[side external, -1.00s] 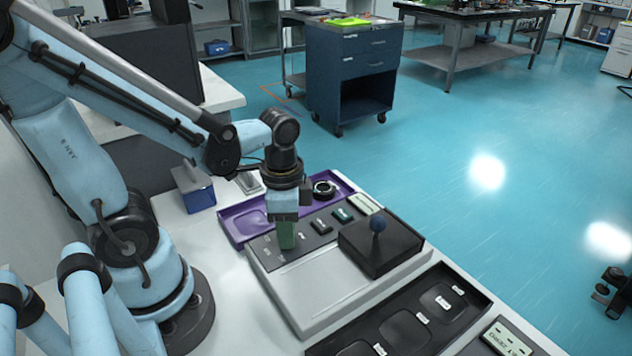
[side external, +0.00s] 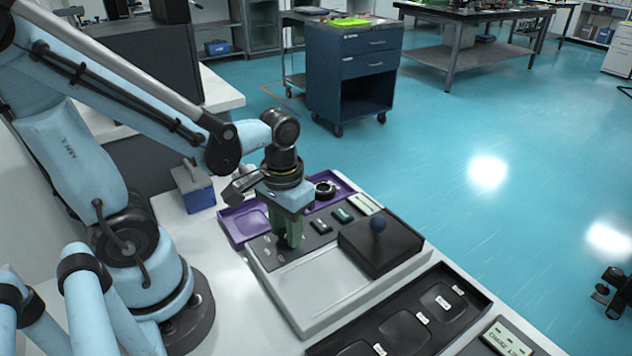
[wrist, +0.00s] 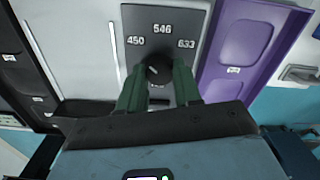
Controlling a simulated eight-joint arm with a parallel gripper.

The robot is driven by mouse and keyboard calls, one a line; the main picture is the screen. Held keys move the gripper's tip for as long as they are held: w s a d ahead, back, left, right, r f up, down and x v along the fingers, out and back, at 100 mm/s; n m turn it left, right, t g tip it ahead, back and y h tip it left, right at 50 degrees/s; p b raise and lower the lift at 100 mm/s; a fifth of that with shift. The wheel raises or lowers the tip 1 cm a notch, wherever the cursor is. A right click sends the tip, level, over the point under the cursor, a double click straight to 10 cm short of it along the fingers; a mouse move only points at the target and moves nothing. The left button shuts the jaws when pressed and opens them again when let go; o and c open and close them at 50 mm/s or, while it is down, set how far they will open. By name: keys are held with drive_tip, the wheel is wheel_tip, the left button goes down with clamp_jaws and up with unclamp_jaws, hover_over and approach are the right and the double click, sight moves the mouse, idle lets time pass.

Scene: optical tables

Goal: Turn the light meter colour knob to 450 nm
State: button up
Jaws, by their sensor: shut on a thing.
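The light meter (side external: 318,290) is a pale grey device with a dark panel along its far side, on the bench in the side view. In the wrist view its dark dial panel (wrist: 195,12) has labels 450 at left, 546 at top and 633 at right. The dark colour knob (wrist: 155,69) sits below 546 and has a short pale mark whose exact direction I cannot make out. My gripper (wrist: 158,82) has green fingers on both sides of the knob, shut on it. In the side view my gripper (side external: 290,240) points down at the dark panel and hides the knob.
A purple tray (side external: 236,212) lies behind the meter, and a black tray (side external: 345,335) lies in front. A blue box (side external: 196,195) stands to the left.

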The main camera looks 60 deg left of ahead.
drive_tip(key=shift+n, duration=1.1)
drive_tip(key=o, duration=1)
drive_tip(key=shift+o, duration=0.2)
drive_tip(key=shift+r, duration=0.1)
wheel_tip(320, 180, up, 12)
